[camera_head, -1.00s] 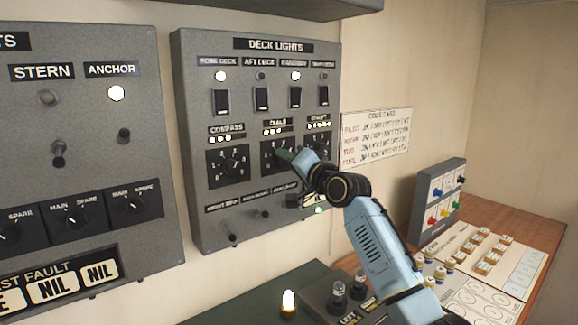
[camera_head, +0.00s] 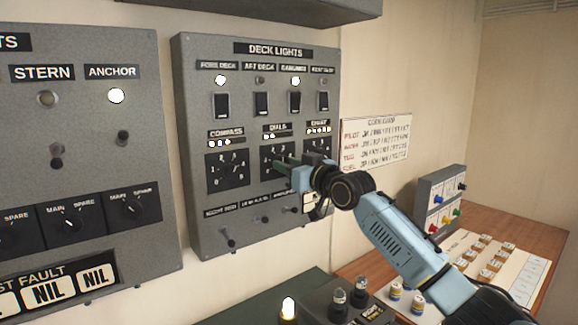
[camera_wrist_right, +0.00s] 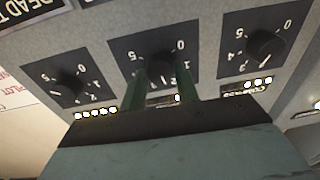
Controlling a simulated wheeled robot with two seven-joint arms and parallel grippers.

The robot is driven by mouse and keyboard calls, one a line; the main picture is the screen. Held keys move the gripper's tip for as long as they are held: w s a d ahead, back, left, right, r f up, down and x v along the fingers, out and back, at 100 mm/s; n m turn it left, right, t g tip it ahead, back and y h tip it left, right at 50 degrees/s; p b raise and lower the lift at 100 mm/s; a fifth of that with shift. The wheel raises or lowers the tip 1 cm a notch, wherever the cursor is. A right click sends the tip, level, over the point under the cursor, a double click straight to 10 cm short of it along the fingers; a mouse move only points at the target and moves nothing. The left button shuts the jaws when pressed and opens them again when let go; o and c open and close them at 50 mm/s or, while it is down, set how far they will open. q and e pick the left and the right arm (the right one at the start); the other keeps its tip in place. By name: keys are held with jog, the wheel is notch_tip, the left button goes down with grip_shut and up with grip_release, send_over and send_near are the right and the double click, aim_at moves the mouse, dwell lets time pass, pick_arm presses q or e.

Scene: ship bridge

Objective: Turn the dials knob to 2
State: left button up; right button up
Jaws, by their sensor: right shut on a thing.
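The dials knob (camera_wrist_right: 160,65) is a dark round knob on a black numbered plate, the middle of three on the grey deck lights panel (camera_head: 190,130). Its plate also shows in the head view (camera_head: 268,153), under the "DIALS" label (camera_head: 277,127). My right gripper (camera_head: 283,161) reaches the plate from the right. In the wrist view its two green fingers (camera_wrist_right: 160,82) stand on either side of the knob, shut on it. The fingers and gripper hide part of the scale, so I cannot read the knob's setting. My left gripper is not in view.
The compass knob (camera_head: 228,170) sits left of the dials plate. The third knob (camera_wrist_right: 68,86) is on the other side, close to my gripper. Switches (camera_head: 262,103) are above and small toggles (camera_head: 228,240) below. A desk with a lit lamp (camera_head: 288,308) lies beneath.

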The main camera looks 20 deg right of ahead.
jog(key=shift+n, duration=1.2)
jog(key=o, duration=1)
jog(key=shift+b+v, duration=1.2)
jog(key=shift+v, duration=5.55)
jog(key=shift+r, duration=0.2)
